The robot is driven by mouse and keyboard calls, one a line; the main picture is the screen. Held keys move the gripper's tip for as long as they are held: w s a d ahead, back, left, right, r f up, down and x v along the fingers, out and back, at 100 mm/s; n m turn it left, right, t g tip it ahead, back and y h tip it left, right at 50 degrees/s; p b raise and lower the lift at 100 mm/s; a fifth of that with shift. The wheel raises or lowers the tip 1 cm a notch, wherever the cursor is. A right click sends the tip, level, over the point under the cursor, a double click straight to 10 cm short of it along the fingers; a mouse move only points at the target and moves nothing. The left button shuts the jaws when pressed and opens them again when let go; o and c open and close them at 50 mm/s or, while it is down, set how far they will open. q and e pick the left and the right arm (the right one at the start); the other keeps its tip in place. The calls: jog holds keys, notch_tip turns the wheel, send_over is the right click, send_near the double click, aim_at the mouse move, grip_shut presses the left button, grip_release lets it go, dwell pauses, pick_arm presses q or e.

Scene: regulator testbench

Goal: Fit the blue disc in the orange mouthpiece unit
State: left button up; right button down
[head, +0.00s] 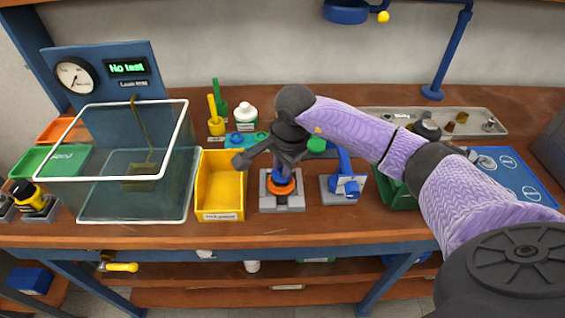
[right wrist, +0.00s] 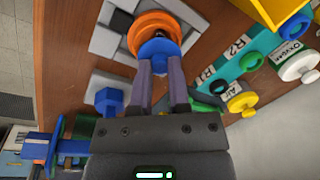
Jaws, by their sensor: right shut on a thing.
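The orange mouthpiece unit (head: 281,189) stands on a grey fixture block (head: 282,203) on the bench. It also shows in the right wrist view (right wrist: 146,24), as an orange ring with a dark opening. My right gripper (head: 284,166) is above it, pointing down, with its fingers shut on the blue disc (right wrist: 158,48). In the right wrist view the disc is between the fingertips, overlapping the near edge of the orange ring. I cannot tell whether it is seated or only touching. The fingers hide part of the disc and the opening. My left gripper is not in view.
A yellow bin (head: 221,188) stands just left of the fixture. A blue fixture (head: 345,184) stands just right of it. Behind are a white bottle (head: 246,115) and a teal rack with coloured caps. A glass-walled tank (head: 136,185) is at the left.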

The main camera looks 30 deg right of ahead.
jog(key=shift+f+b, duration=0.6)
dwell(1.1)
jog(key=shift+f, duration=0.25)
grip_release()
dwell(0.6)
jog(key=shift+r, duration=0.15)
jog(key=shift+r+p, duration=2.75)
jog(key=shift+r, duration=1.2)
jog(key=shift+f, duration=0.1)
